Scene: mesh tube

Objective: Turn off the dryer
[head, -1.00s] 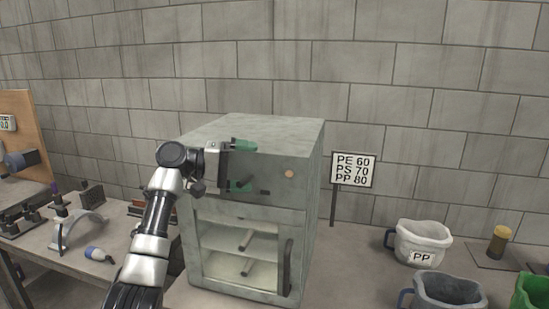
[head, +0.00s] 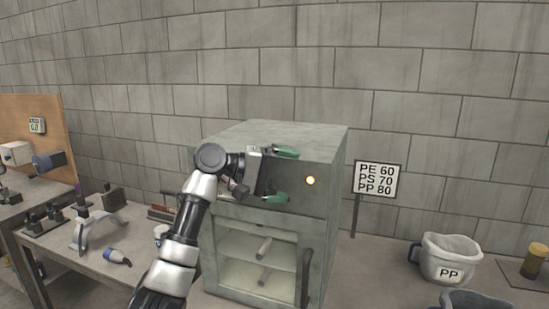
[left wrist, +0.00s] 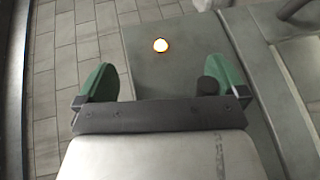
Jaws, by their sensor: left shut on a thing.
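The dryer (head: 300,134) is a grey box with a glass door (head: 258,262) low on its front. A round lamp (head: 310,181) glows yellow-white on its upper front panel, and it also shows lit in the left wrist view (left wrist: 160,45). My left gripper (head: 279,174), with green fingertips, is at the upper front panel, left of the lamp. In the left wrist view a dark round knob (left wrist: 207,86) shows between the fingers, close beside the right one. The gripper is shut on the knob, though its fingers look far apart. My right gripper is out of view.
A sign (head: 377,179) with plastic names and numbers stands right of the dryer. A grey-white jug (head: 449,257) marked PP is further right. A side table (head: 75,262) on the left holds tools.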

